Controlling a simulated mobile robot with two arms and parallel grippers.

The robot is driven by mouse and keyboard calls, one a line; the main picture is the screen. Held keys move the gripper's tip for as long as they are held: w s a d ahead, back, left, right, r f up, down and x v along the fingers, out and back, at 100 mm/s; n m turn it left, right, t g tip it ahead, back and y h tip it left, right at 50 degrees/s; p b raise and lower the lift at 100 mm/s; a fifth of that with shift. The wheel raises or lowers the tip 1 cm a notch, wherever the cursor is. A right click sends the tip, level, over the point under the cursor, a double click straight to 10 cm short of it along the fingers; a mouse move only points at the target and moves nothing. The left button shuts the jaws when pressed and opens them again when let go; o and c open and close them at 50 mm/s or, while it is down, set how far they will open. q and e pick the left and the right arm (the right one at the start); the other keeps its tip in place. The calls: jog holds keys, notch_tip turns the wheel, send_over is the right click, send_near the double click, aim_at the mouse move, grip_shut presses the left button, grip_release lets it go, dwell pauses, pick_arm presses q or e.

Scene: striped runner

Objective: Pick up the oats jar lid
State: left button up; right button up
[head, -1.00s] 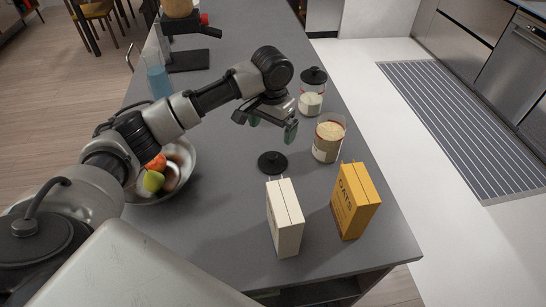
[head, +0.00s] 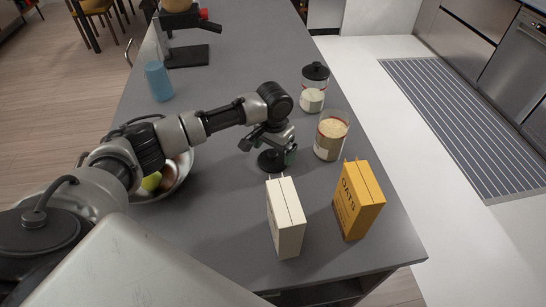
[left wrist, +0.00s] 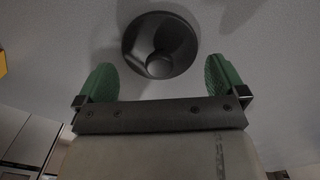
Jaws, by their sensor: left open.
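The oats jar lid (head: 271,162) is a round black lid with a knob, lying on the grey counter. In the left wrist view the lid (left wrist: 160,45) lies just beyond the fingertips, centred between them. My left gripper (head: 268,146) is directly over the lid in the head view and partly covers it. Its two green fingers (left wrist: 160,78) are spread apart with nothing between them. The open jar of oats (head: 331,136) stands to the right of the lid. My right gripper does not show.
A cream carton (head: 286,218) and a yellow oats box (head: 357,200) stand in front of the lid. A lidded jar (head: 313,89) stands behind the oats jar. A fruit bowl (head: 184,176), a blue glass (head: 158,81) and a black-based appliance (head: 186,56) are to the left and back.

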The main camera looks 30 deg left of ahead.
pick_arm(q)
notch_tip(320, 180, down, 2)
jog(key=shift+f, duration=0.2)
jog(key=c, duration=0.7)
jog(key=shift+o, duration=0.2)
